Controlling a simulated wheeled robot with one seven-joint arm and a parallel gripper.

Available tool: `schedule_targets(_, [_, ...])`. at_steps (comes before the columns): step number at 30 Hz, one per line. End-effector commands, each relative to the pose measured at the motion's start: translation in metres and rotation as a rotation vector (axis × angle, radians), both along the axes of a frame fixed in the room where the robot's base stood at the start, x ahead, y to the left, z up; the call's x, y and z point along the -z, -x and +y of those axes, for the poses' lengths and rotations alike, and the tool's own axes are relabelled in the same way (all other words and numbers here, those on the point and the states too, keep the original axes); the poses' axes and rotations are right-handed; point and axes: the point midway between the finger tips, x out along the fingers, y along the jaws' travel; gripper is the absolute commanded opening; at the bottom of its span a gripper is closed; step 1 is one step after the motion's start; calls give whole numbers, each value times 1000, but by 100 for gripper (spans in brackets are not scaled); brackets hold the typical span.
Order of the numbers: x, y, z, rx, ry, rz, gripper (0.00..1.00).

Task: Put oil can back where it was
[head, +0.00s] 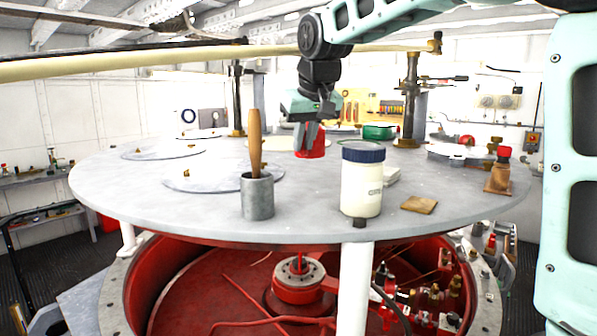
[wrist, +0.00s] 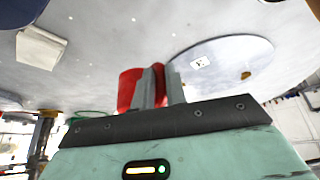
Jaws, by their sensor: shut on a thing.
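The red oil can (head: 311,145) is between the fingers of my gripper (head: 306,133), over the middle of the round grey table. My gripper points down and is shut on it. In the wrist view the red can (wrist: 128,90) shows beside the grey fingers (wrist: 160,86), which hide part of it. Only part of its body shows, and I cannot tell if its base touches the table top.
The round grey table (head: 210,215) carries a metal cup (head: 257,200) with a wooden handle, a white jar (head: 362,187) with a blue lid, a brown pad (head: 419,205) and a red-topped wooden block (head: 499,178). A green tin (head: 379,131) stands behind. The left of the table has free room.

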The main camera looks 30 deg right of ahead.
Motion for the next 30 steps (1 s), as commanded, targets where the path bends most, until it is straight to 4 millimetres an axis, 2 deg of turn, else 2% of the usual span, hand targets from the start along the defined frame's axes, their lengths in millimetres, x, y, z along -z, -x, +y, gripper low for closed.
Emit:
schedule_targets(15, [62, 0, 0, 0, -1, 0, 0])
schedule_targets(26, [69, 0, 0, -1, -1, -2, 0])
schedule_targets(27, [69, 0, 0, 0, -1, 0, 19])
schedule_targets(29, [68, 0, 0, 0, -1, 0, 36])
schedule_targets(30, [68, 0, 0, 0, -1, 0, 36])
